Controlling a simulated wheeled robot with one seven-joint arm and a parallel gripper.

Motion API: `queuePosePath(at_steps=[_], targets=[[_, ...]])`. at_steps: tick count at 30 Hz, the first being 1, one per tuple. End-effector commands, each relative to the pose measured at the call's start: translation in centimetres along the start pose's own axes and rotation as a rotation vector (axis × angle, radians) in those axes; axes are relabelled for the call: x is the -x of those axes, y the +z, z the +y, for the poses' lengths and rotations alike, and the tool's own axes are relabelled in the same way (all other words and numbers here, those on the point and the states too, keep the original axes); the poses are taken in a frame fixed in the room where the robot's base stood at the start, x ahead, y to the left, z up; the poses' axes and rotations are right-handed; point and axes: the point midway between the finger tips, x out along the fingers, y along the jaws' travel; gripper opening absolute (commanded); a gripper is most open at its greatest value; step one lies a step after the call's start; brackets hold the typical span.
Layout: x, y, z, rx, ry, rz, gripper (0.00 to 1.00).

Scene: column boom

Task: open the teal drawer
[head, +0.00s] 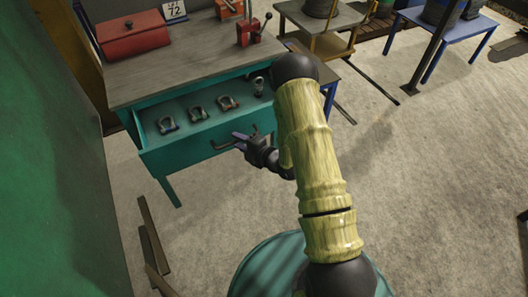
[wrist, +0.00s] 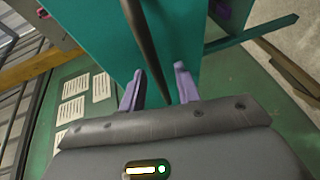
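The teal drawer (head: 180,155) stands pulled out from the workbench in the head view, with several shackles (head: 197,112) visible inside. Its dark bar handle (head: 221,146) is on the front face. My gripper (head: 241,138) is at the handle, with its purple fingers reaching toward the drawer front. In the wrist view the fingers (wrist: 160,80) are apart, and the dark handle (wrist: 144,45) runs between them with a gap visible. The teal drawer front (wrist: 105,40) lies beyond them. Whether either finger touches the handle is unclear.
A red box (head: 133,38) and a red tool (head: 250,32) stand on the workbench top (head: 185,65). A green panel (head: 60,150) fills the left side. Wooden strips (head: 152,240) lie at lower left. The concrete floor at right is mostly clear.

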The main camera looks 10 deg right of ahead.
Motion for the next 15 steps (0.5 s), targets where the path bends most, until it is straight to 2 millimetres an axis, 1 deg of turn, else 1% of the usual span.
queuePosePath(at_steps=[15], targets=[[10.1, 0.3, -0.2, -0.005, -0.002, -0.011, 0.33]])
